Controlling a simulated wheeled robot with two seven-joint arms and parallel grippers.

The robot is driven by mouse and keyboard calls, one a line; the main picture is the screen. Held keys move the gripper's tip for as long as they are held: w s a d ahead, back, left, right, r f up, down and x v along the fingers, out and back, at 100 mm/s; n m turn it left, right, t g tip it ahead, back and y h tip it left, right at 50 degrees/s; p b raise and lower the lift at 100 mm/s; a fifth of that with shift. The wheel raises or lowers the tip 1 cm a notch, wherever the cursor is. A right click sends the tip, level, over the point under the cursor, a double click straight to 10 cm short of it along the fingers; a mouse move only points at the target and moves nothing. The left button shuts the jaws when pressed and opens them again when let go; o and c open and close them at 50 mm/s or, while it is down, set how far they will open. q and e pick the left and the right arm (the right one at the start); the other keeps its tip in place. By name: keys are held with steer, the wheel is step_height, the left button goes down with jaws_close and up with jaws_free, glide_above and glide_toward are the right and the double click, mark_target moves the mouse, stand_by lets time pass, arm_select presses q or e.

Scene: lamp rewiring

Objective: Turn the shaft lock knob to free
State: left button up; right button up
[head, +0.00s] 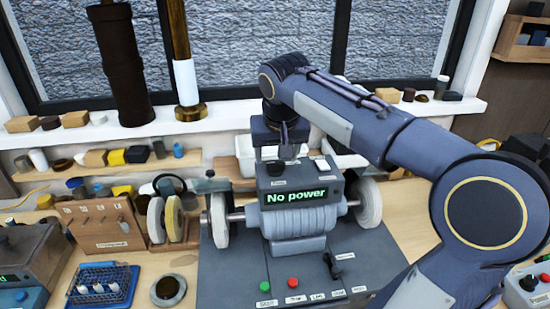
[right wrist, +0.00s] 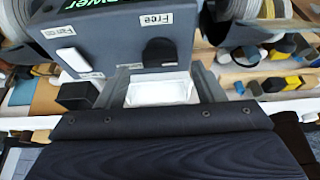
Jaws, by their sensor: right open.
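The bench grinder (head: 305,220) stands mid-bench, with a grey box reading "No power" on top. A dark shaft lock knob (head: 275,168) sits on the box top; the right wrist view shows the dark rounded knob (right wrist: 158,52) beside a label reading "Free". I cannot tell its exact setting. My right gripper (head: 289,157) points down just behind the knob in the head view. Its open fingers (right wrist: 160,72) flank the knob's place in the right wrist view, with nothing held. Whether they touch the knob is unclear. My left gripper is not in view.
A white switch (right wrist: 68,58) shares the box top with the knob. White wheels (head: 367,203) flank the grinder. Green (head: 265,286) and red (head: 293,281) buttons and a black lever (head: 332,266) are in front. A white tray (right wrist: 160,90) lies behind. My right arm covers the right side.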

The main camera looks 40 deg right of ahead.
mark_target(275, 167)
steer(key=shift+x, duration=1.35)
steer(key=c, duration=1)
